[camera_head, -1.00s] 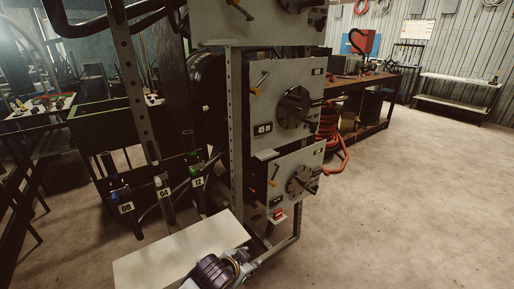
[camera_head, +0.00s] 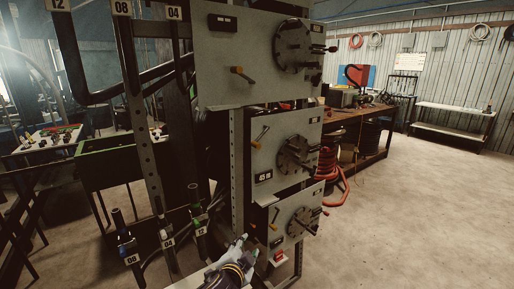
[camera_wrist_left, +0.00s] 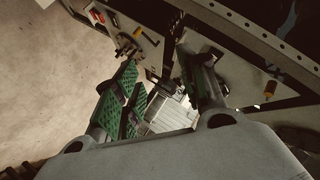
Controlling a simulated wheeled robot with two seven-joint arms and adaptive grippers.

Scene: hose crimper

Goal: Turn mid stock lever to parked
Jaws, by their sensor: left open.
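The middle grey panel (camera_head: 270,165) of a stacked rack carries the mid stock lever (camera_head: 260,137), a slim bar with a yellow-orange end, tilted up to the right. A dark round disc (camera_head: 296,155) with protruding rods sits right of it. My left gripper (camera_head: 240,246) is low in the head view, in front of the lower panel and below the lever, apart from it. My right gripper is not in view.
The upper panel (camera_head: 225,55) has its own lever (camera_head: 243,76) and disc. The lower panel (camera_head: 272,212) has a similar pair. Numbered hose ends stand left of the rack. Red hose coils (camera_head: 330,170) and a workbench (camera_head: 365,125) lie behind. Floor at right is clear.

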